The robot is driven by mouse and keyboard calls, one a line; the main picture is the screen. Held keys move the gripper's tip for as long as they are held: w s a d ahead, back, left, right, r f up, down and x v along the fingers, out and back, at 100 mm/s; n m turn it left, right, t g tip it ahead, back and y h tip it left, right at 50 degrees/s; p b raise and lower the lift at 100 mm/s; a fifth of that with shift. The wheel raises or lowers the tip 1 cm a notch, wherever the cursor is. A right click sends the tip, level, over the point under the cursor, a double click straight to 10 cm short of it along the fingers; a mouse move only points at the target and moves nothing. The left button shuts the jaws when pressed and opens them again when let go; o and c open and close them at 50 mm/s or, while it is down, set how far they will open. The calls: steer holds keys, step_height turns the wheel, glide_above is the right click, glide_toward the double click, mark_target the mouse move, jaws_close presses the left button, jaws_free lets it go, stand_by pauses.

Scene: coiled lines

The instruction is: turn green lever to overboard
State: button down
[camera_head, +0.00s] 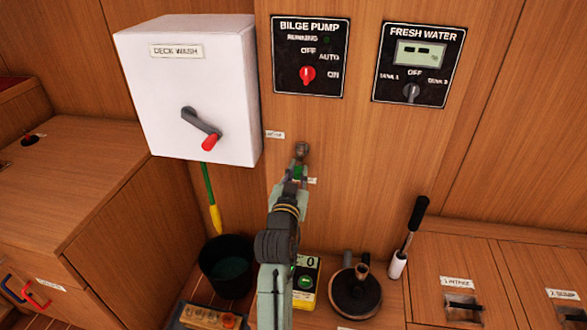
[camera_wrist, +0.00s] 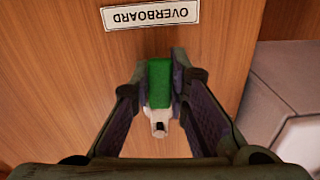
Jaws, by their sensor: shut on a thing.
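The green lever (camera_wrist: 159,82) shows in the wrist view between my gripper's fingers (camera_wrist: 161,88), with a pale metal fitting at its near end. In the head view a bit of the green lever (camera_head: 299,172) shows at the tip of my gripper (camera_head: 297,179), just below a round metal fitting (camera_head: 302,149) on the wood panel. My gripper is shut on the lever. The OVERBOARD label (camera_wrist: 152,14) appears upside down on the panel in the wrist view, beyond the lever's green end and apart from it. My arm and fingers hide part of the lever.
A white DECK WASH box (camera_head: 190,85) juts out at upper left. The BILGE PUMP panel (camera_head: 310,57) and FRESH WATER panel (camera_head: 419,65) are above. Below stand a black bucket (camera_head: 228,265), a round dark pump (camera_head: 354,293) and an upright black-handled lever (camera_head: 408,235).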

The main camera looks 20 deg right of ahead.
steer(key=shift+s+d+n, duration=0.2)
steer(key=shift+n, duration=0.3)
steer(key=c, duration=1.5)
jaws_free()
steer(key=v, duration=1.2)
